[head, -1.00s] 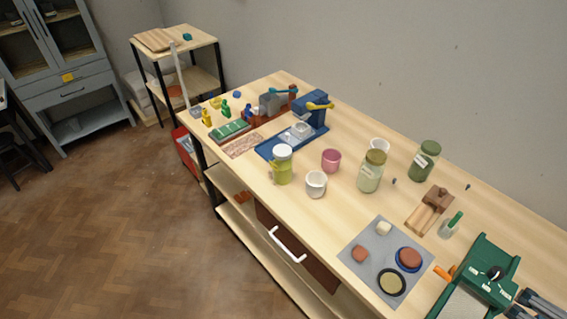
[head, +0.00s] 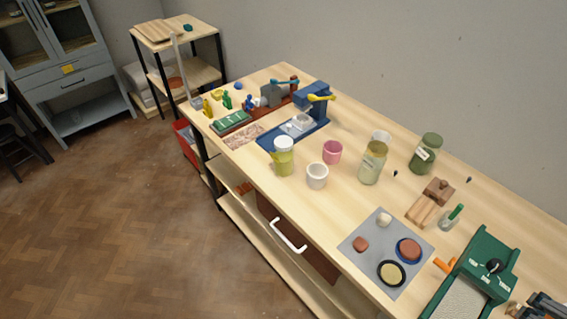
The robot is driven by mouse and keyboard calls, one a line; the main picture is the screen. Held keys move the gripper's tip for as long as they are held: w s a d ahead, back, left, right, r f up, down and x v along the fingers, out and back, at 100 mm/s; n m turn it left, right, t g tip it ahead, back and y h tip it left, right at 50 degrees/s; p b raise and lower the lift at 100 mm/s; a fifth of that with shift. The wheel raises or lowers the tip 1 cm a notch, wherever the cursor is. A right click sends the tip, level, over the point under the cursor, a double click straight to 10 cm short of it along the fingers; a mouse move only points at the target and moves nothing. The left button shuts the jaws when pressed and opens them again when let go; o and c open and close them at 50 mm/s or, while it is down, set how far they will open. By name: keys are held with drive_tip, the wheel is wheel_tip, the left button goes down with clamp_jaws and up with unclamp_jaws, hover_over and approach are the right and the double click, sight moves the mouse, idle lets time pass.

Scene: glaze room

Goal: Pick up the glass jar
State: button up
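Several jars stand on the long wooden workbench in the head view. A clear glass jar with an olive lid and a pale label (head: 373,165) holds pale green contents and stands upright right of the middle. A darker green jar with a label (head: 425,154) stands behind it to the right. A yellow-green jar with a white lid (head: 284,160) stands to the left. I cannot tell which one the task means. I cannot make out my gripper, and none of these jars is held.
A pink cup (head: 332,152) and white cup (head: 317,176) stand between the jars; another white cup is partly hidden behind the olive-lidded jar. A grey mat (head: 357,249) lies in front, a wooden block tool (head: 430,203) and green machine (head: 478,272) right. A dark, unclear object (head: 543,307) is cut off bottom right.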

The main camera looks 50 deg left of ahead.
drive_tip(key=w+a+r+n+g+y+p, duration=0.1)
drive_tip(key=w+a+r+n+g+p, duration=0.2)
drive_tip(key=w+a+r, duration=0.6)
drive_tip(key=w+a+r+n+g+p, duration=0.1)
drive_tip(key=w+a+r+n+p, duration=0.15)
drive_tip(key=a, duration=0.85)
drive_tip(key=w+a+r+n+p, duration=0.1)
drive_tip(key=a+n+p, duration=0.15)
drive_tip(key=a, duration=0.75)
drive_tip(key=w+a+r+n+g+p, duration=0.1)
drive_tip(key=a+r+n, duration=0.15)
drive_tip(key=a, duration=0.85)
drive_tip(key=n+g+h+p, duration=0.1)
drive_tip(key=n+g+p, duration=0.1)
drive_tip(key=n+p, duration=0.5)
hover_over(286, 142)
wheel_tip(286, 142, down, 10)
drive_tip(key=shift+n, duration=0.35)
wheel_tip(286, 142, down, 10)
drive_tip(key=shift+a+r+b, duration=0.1)
drive_tip(key=shift+a+b, duration=0.05)
drive_tip(key=shift+b, duration=0.4)
drive_tip(key=shift+f, duration=0.35)
